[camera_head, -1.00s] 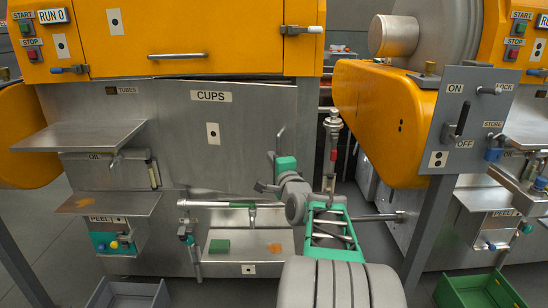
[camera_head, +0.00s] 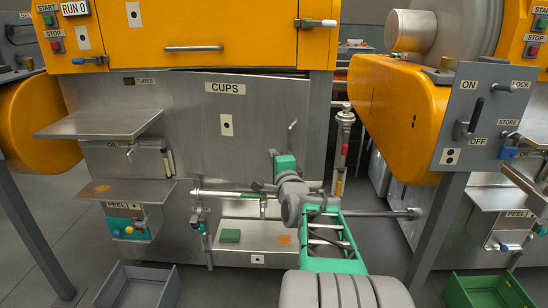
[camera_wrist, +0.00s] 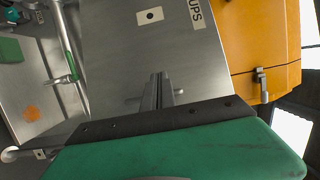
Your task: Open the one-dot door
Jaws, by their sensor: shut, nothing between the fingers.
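A grey steel door marked CUPS (camera_head: 226,105) bears a plate with one dot (camera_head: 226,124). A dark line shows along its top edge; I cannot tell whether it is ajar. A small lever (camera_head: 292,132) stands at its right side. The door fills the middle of the wrist view (camera_wrist: 165,45), with its one-dot plate at the top. My gripper (camera_wrist: 165,78) is shut and empty, its fingers pointing across the door. I cannot tell whether they touch it. In the head view the fingers are hard to make out beside my green wrist.
An orange panel (camera_head: 240,30) with a bar handle (camera_head: 193,47) and another one-dot plate lies above. A steel shelf (camera_head: 98,125) juts out at left. A horizontal pipe (camera_head: 225,194) runs below the door. A second machine with an orange housing (camera_head: 400,115) stands at right.

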